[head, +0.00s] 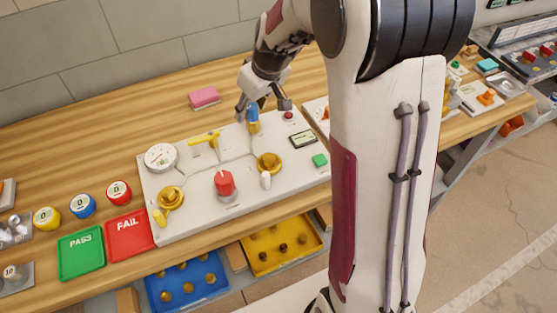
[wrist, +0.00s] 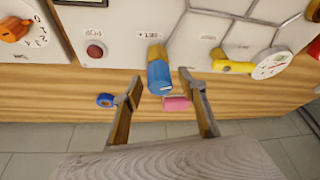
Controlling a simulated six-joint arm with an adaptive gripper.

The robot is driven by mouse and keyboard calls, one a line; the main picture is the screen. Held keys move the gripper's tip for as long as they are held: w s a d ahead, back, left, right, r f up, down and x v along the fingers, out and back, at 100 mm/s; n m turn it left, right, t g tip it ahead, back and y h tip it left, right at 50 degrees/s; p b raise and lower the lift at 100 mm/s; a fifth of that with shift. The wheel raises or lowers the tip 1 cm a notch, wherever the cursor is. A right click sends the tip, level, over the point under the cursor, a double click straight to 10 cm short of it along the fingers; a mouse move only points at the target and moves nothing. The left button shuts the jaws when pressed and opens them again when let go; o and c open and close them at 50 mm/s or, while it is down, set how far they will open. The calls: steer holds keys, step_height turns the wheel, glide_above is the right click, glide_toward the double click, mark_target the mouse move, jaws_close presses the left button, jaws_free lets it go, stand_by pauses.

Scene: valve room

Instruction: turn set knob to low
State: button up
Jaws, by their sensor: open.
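The set knob (head: 252,114) is a blue cap on a brass stem near the back edge of the white panel. It also shows in the wrist view (wrist: 158,73), beside a small label reading SET. My gripper (head: 263,104) is open, with its fingers on either side of the knob. In the wrist view my gripper (wrist: 159,82) has a visible gap between each finger and the blue cap. Any low marking cannot be made out.
A yellow lever (head: 205,139) and a white gauge (head: 161,157) stand left of the knob. A red button (head: 288,115) and a small display (head: 303,139) lie to its right. A red knob (head: 224,183) stands nearer the front. A pink block (head: 204,98) lies behind the panel.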

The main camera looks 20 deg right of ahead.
steer(key=shift+m+h, duration=0.65)
steer(key=shift+m, duration=1)
steer(key=shift+m+h, duration=0.65)
steer(key=shift+m, duration=1)
steer(key=shift+m+g+h, duration=0.3)
steer(key=shift+m+h, duration=0.4)
steer(key=shift+m, duration=1.3)
steer(key=shift+m+g+h, duration=0.3)
steer(key=shift+m, duration=0.8)
steer(key=v, duration=0.8)
steer(key=s+a+r+n+y, duration=0.1)
steer(key=s+n, duration=0.3)
steer(key=s, duration=0.7)
steer(key=s+r+n+y, duration=0.1)
steer(key=s+n, duration=0.4)
steer(key=s, duration=0.6)
steer(key=shift+s+a+n+y, duration=0.3)
steer(key=shift+s+a+y, duration=0.1)
steer(key=shift+y, duration=0.1)
